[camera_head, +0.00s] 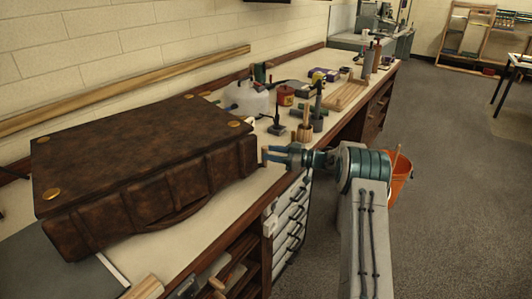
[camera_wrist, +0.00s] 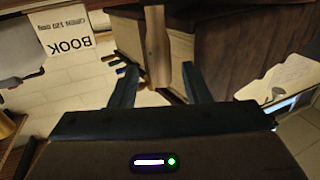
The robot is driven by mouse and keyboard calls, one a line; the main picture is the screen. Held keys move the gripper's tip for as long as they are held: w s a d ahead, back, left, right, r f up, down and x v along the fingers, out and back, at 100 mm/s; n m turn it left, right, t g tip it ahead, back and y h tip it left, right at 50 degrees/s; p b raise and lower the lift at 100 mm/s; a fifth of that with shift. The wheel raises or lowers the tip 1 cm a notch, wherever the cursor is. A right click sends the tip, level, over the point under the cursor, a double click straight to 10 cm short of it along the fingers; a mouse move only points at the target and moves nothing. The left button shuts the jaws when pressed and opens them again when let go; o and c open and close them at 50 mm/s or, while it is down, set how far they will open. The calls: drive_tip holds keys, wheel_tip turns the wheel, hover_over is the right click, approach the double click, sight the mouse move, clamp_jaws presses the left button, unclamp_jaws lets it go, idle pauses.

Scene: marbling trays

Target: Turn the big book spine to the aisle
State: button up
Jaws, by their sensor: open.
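The big book (camera_head: 140,150) lies flat on the bench at left in the head view. It has a mottled brown leather cover with brass corner studs. Its ribbed long side (camera_head: 160,205), with a curved strap, faces the aisle side of the bench. My gripper (camera_head: 266,155) is open just off the book's right end, level with its side. In the wrist view, the open fingers (camera_wrist: 160,72) point at a narrow wooden strip and a dark brown surface (camera_wrist: 235,45), probably the book. I cannot tell whether they touch. A card reading BOOK (camera_wrist: 68,32) appears upside down there.
The bench top (camera_head: 265,185) holds a white jug (camera_head: 245,97), a red jar (camera_head: 286,96) and several tools beyond the book. Drawers (camera_head: 290,220) sit below. An orange bucket (camera_head: 400,182) stands on the floor behind my arm. The aisle floor at right is clear.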

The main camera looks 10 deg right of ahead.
drive_tip(key=v, duration=1.1)
